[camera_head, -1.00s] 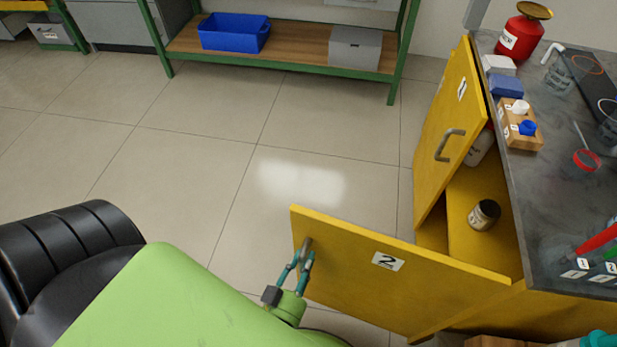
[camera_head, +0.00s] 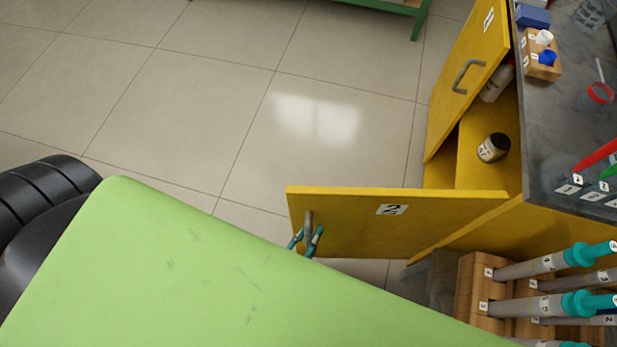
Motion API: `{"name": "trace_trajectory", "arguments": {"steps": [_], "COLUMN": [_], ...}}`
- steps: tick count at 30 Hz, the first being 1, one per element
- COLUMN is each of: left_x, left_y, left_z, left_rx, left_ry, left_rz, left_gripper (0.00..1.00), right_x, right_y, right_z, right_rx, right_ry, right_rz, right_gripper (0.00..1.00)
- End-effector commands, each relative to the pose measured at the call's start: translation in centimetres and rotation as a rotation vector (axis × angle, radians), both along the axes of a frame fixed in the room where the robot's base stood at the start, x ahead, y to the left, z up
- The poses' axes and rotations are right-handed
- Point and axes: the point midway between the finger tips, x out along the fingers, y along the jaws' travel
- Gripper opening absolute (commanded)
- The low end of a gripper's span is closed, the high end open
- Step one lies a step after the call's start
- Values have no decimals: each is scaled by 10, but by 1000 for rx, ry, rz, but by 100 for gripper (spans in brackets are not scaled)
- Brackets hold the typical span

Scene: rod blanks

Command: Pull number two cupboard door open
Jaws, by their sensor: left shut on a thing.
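The yellow number two cupboard door (camera_head: 350,225) stands swung wide open, its "2" label near its top edge. Its grey handle (camera_head: 309,219) is near the door's free end. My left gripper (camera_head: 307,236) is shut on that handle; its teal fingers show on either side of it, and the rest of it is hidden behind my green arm. The yellow cupboard (camera_head: 480,214) is open to the right, with a jar (camera_head: 493,147) inside. My right gripper is not in view.
The number one door (camera_head: 470,75) also stands open, with its own grey handle. A dark worktop (camera_head: 560,130) carries several small items. Wooden racks with teal-capped rods (camera_head: 530,300) stand at lower right. Tiled floor (camera_head: 200,110) lies clear beyond the door.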

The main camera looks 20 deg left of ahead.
Motion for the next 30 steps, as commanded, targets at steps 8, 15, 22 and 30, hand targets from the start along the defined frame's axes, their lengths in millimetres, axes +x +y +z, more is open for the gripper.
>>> {"name": "trace_trajectory", "arguments": {"steps": [8,15,22,30], "left_x": [-1,0,-8,-52], "left_y": [1,1,1,4], "left_z": [-1,-1,-1,-1], "left_rx": [1,0,0,0], "left_ry": [3,2,4,6], "left_rz": [1,1,0,0], "left_gripper": [34,51,51,51], "right_x": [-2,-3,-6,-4], "right_y": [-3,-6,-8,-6], "right_z": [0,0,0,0], "right_rx": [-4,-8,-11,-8], "right_ry": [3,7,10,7], "right_rz": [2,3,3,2], "right_gripper": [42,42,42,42]}}
